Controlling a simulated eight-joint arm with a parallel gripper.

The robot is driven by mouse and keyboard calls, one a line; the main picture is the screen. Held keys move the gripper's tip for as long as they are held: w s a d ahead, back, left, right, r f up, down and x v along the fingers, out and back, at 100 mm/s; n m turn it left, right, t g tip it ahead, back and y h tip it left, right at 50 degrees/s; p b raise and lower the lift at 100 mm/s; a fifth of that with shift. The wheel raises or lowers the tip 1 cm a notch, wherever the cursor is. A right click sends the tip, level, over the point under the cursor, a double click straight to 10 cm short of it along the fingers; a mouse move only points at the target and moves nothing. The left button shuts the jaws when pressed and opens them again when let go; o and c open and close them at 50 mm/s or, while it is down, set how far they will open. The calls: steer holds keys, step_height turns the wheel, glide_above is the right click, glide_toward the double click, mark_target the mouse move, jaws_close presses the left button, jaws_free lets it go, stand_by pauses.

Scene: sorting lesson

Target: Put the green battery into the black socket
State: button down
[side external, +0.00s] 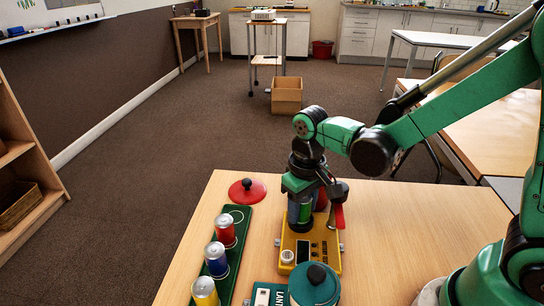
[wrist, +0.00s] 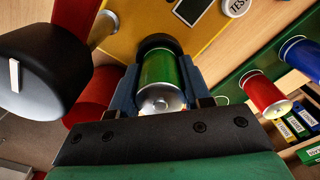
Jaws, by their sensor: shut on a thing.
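My gripper (side external: 303,206) is shut on the green battery (side external: 306,213), which stands about upright over the yellow tester (side external: 327,250). In the wrist view the green battery (wrist: 161,72) is between the two blue-grey fingers, its silver end towards the camera. The black socket (wrist: 157,42) shows as a dark ring around the battery's far end. The battery's lower end is at the socket; I cannot tell how deep it sits.
A green rack (side external: 229,267) at the left holds red (side external: 226,231), blue (side external: 216,260) and yellow (side external: 205,291) batteries. A red lid (side external: 247,190) lies behind it. A teal lantern (side external: 315,287) stands in front. A red lever (side external: 339,217) rises beside my gripper. The table's right side is clear.

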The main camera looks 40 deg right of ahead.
steer(key=shift+f, duration=0.3)
steer(key=c, duration=0.7)
jaws_free()
steer(key=shift+o, duration=0.2)
steer(key=shift+r, duration=5.5)
steer(key=shift+r, duration=0.1)
step_height(320, 180, up, 6)
steer(key=shift+f, duration=0.1)
